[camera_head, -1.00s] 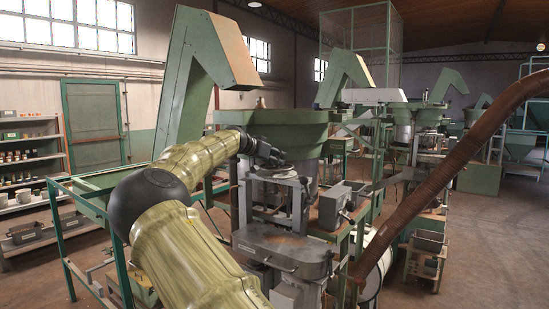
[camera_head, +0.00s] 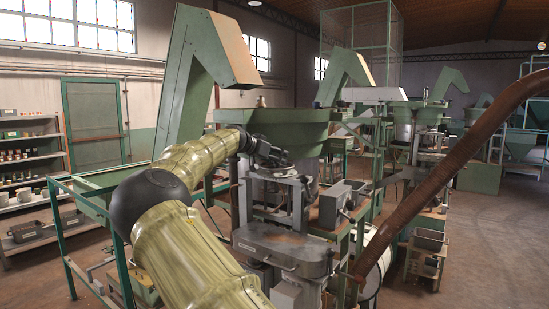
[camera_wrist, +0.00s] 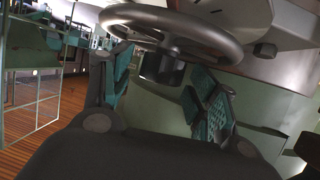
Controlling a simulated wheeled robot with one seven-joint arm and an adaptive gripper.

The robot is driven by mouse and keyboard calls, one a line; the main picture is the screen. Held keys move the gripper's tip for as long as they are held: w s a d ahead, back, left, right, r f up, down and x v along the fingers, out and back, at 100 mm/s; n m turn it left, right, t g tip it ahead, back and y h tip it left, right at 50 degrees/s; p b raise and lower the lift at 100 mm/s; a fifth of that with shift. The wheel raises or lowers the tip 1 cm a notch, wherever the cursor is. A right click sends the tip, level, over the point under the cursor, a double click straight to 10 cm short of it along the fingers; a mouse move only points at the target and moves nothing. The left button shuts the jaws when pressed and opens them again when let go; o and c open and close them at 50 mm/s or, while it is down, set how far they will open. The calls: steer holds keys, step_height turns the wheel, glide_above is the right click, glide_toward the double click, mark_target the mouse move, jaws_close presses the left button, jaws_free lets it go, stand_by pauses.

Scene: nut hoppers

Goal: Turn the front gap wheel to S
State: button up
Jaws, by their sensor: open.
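A grey round handwheel (camera_wrist: 172,26) fills the top of the wrist view, with its spokes and rim seen at a slant. I take it for the front gap wheel; no S mark is legible. My gripper (camera_wrist: 162,92) is open, with its two teal-padded fingers spread apart just below the wheel. A dark block (camera_wrist: 162,68) under the wheel shows between the fingers. I cannot tell whether a finger touches the rim. In the head view my gripper (camera_head: 272,155) is at the top of the near machine (camera_head: 285,247), and the wheel there is too small or hidden to make out clearly.
A green hopper bowl (camera_head: 290,128) stands right behind my gripper. A grey control box (camera_head: 335,205) is to the right, and a brown hose (camera_head: 440,180) crosses the right side. A green frame (camera_head: 62,235) stands at the left. Open floor (camera_head: 490,250) lies at the right.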

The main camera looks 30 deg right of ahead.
steer(key=v, duration=0.7)
steer(key=shift+a, duration=0.2)
steer(key=shift+a+r, duration=0.1)
stand_by(0.3)
